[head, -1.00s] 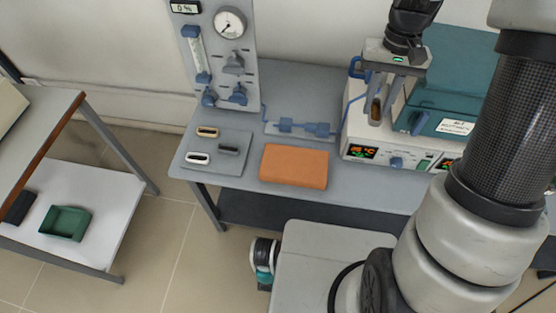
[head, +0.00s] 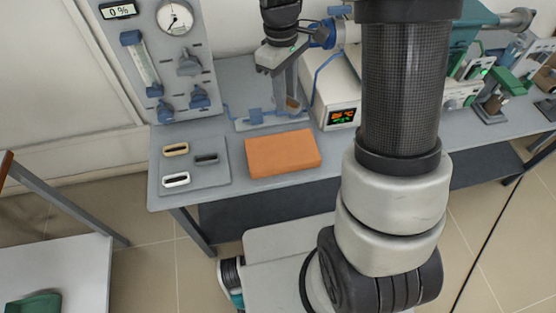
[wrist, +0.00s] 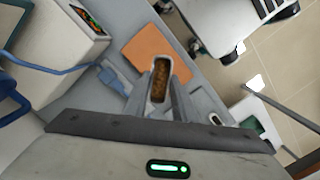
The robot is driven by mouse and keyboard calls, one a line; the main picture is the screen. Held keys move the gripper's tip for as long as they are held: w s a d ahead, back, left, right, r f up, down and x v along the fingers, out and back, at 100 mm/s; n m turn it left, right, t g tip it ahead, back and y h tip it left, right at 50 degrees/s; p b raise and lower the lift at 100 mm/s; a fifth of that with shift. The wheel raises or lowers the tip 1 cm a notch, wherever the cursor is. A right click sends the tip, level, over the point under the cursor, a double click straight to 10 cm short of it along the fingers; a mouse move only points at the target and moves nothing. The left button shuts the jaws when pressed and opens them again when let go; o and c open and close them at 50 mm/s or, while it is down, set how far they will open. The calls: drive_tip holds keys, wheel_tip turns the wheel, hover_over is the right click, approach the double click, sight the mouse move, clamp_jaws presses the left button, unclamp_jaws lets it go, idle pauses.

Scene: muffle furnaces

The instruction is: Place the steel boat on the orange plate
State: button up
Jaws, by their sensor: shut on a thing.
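My gripper (head: 288,90) is shut on a pale grey boat filled with brown grains, the steel boat (wrist: 153,91). The boat lies lengthwise between the two fingers in the wrist view, where my gripper (wrist: 162,88) also shows. In the head view the fingers hide most of it. The orange plate (head: 283,154) is a thick flat block on the grey bench, nearer the front edge than my gripper. In the wrist view the orange plate (wrist: 142,52) lies beyond the fingertips, partly covered by the boat. The boat appears held above the bench, apart from the plate.
A grey tray (head: 210,181) left of the plate bears a yellowish boat (head: 176,149), a dark boat (head: 206,158) and a white boat (head: 176,180). A gauge panel (head: 187,70) stands behind it. A furnace controller (head: 335,95) stands right of my gripper, with blue tubing nearby.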

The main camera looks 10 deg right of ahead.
wheel_tip(320, 180, down, 8)
drive_tip(key=n+b, duration=0.6)
drive_tip(key=n, duration=0.2)
drive_tip(key=n+t+b, duration=0.1)
drive_tip(key=n+b, duration=0.1)
drive_tip(key=b, duration=0.1)
approach(283, 149)
drive_tip(key=shift+h, duration=0.3)
wheel_tip(283, 149, down, 6)
drive_tip(key=shift+r, duration=0.1)
drive_tip(key=o, duration=1.1)
